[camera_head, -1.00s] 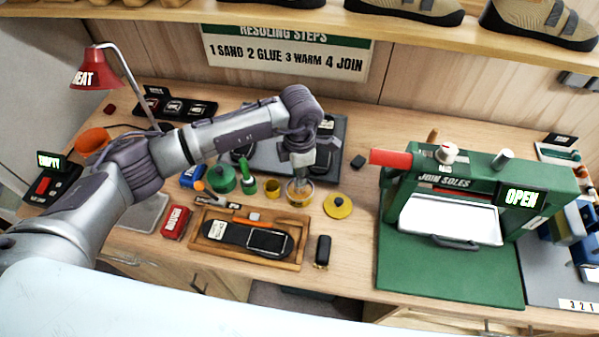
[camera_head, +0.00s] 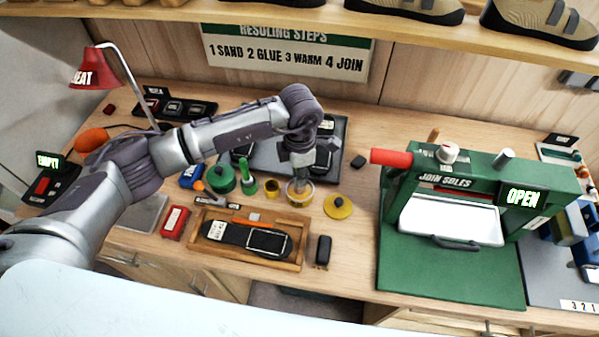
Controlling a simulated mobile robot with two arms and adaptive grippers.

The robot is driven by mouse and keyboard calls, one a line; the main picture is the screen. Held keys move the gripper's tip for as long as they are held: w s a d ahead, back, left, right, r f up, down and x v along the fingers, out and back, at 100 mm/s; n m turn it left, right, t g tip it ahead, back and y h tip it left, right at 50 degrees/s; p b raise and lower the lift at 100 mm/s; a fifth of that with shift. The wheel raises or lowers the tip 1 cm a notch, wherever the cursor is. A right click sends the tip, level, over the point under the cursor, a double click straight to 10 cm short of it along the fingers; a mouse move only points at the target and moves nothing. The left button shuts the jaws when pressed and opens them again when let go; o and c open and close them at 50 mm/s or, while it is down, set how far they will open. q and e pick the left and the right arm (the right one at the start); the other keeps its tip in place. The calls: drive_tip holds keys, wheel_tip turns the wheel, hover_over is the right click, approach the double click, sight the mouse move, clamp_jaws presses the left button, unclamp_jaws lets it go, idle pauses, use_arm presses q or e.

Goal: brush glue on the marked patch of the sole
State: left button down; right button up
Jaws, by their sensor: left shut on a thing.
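The black sole (camera_head: 232,234) lies in a wooden tray (camera_head: 290,266) at the front of the bench. A white outline marks a patch (camera_head: 268,242) on its right part. An open glue pot (camera_head: 299,199) with a yellowish rim stands behind the tray, and its yellow lid (camera_head: 338,207) lies to its right. My left gripper (camera_head: 300,182) points down at the pot's mouth, shut on a thin thing, seemingly the glue brush. The brush is mostly hidden by the gripper and pot. My right gripper is not in view.
A green press (camera_head: 450,275) marked OPEN stands at right. Green containers (camera_head: 222,180) and a red block (camera_head: 175,222) stand left of the pot and tray. A dark block (camera_head: 323,251) is right of the tray. A red lamp (camera_head: 93,72) stands at left.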

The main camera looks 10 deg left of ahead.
use_arm(q)
drive_tip(key=shift+s, duration=0.1)
drive_tip(key=shift+r+p, duration=0.6)
drive_tip(key=shift+r, duration=0.4)
drive_tip(key=shift+r+p, duration=1)
drive_tip(key=shift+r, duration=1.5)
drive_tip(key=shift+a+f+m+b, duration=0.15)
drive_tip(key=shift+a+m+b, duration=0.1)
drive_tip(key=shift+m+b, duration=0.05)
drive_tip(key=s+a+m+b, duration=0.9)
drive_tip(key=s+a+m, duration=0.2)
drive_tip(key=m, duration=1.1)
drive_tip(key=shift+s+f+b, duration=0.4)
drive_tip(key=shift+s+f, duration=0.05)
drive_tip(key=shift+s, duration=0.75)
